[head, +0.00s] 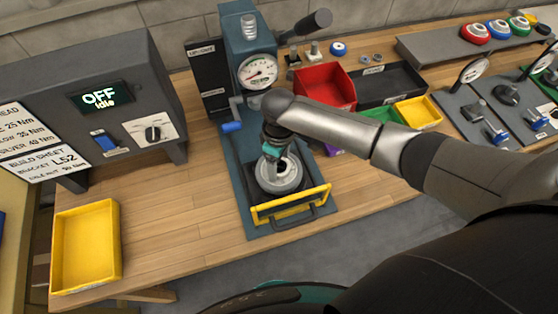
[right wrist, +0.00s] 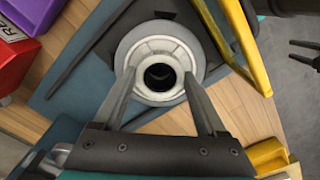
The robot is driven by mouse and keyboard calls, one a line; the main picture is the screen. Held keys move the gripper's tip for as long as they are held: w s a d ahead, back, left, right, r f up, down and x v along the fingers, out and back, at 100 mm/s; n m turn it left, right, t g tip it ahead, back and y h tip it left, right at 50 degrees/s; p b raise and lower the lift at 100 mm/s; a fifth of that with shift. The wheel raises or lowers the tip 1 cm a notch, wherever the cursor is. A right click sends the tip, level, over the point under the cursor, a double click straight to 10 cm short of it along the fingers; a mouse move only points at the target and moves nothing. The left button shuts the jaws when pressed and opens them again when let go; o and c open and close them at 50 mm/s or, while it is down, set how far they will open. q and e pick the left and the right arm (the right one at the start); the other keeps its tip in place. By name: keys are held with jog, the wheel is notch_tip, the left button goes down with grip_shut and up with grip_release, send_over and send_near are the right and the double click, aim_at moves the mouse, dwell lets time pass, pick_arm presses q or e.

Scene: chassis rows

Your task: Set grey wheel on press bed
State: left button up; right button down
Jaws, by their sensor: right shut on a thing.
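The grey wheel (head: 279,178) is a round metal disc with a dark centre hole. It is at the press bed (head: 240,190), the blue-grey plate below the press's dial. My right gripper (head: 273,150) comes down over it from above. In the right wrist view, the fingers (right wrist: 157,82) are shut on the hub of the wheel (right wrist: 131,50). I cannot tell whether the wheel touches the bed or hangs just above it. My left gripper does not show in the head view.
A yellow guard bar (head: 290,205) crosses the bed's front edge. The press column (head: 245,35) stands behind. Red (head: 325,86), black and yellow bins are to the right. A grey control box (head: 110,100) reading "OFF idle" and a yellow tray (head: 86,246) are left, with bare table between.

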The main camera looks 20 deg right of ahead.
jog(key=shift+f, duration=0.15)
jog(key=shift+f, duration=0.25)
grip_release()
notch_tip(320, 180, up, 15)
jog(key=p, duration=0.2)
jog(key=shift+r, duration=0.15)
dwell(0.4)
dwell(0.5)
